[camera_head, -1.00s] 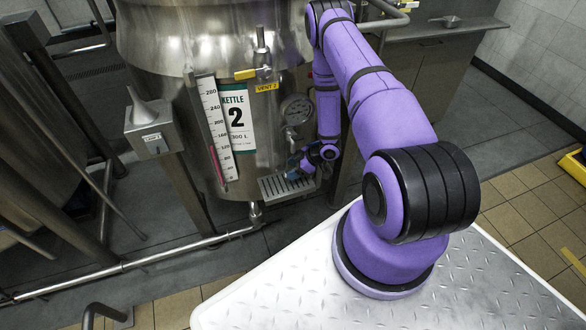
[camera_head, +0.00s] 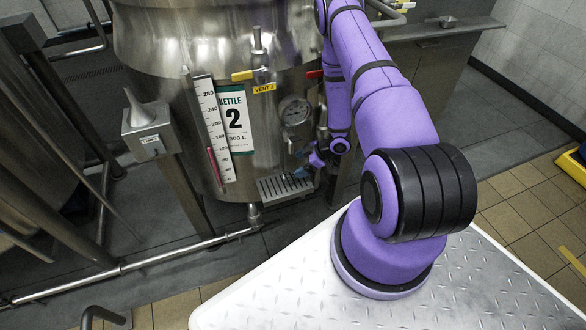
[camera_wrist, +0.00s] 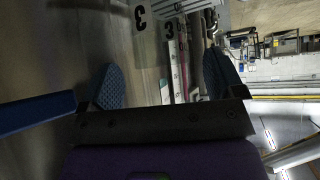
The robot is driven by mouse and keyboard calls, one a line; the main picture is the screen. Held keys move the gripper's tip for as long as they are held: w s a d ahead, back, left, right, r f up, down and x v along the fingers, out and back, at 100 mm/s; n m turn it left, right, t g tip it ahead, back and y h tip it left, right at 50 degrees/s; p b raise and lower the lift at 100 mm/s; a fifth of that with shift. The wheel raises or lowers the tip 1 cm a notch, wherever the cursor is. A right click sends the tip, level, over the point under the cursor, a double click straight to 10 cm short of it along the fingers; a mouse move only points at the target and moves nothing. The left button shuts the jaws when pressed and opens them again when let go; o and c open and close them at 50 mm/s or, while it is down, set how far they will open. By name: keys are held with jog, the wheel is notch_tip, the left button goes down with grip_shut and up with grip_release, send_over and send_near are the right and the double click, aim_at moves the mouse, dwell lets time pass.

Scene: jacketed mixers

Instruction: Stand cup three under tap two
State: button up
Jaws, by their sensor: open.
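My gripper (camera_head: 306,168) is small in the head view, beside the lower right of kettle two (camera_head: 237,118), just over the slatted drip tray (camera_head: 283,187). In the wrist view its blue pads stand wide apart (camera_wrist: 163,82), with nothing clearly held between them. A dark figure 3 shows on a brownish metal surface (camera_wrist: 140,14) beyond the pads; I cannot tell for sure that this is cup three. No cup stands out in the head view. A small fitting below the round gauge (camera_head: 290,143) may be tap two; its outlet is unclear.
A yellow vent handle (camera_head: 243,75) and a round gauge (camera_head: 295,111) stick out from the kettle. A grey box with a funnel (camera_head: 149,131) stands left of it. A pipe (camera_head: 175,250) runs low in front.

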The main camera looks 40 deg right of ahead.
jog(key=v, duration=0.7)
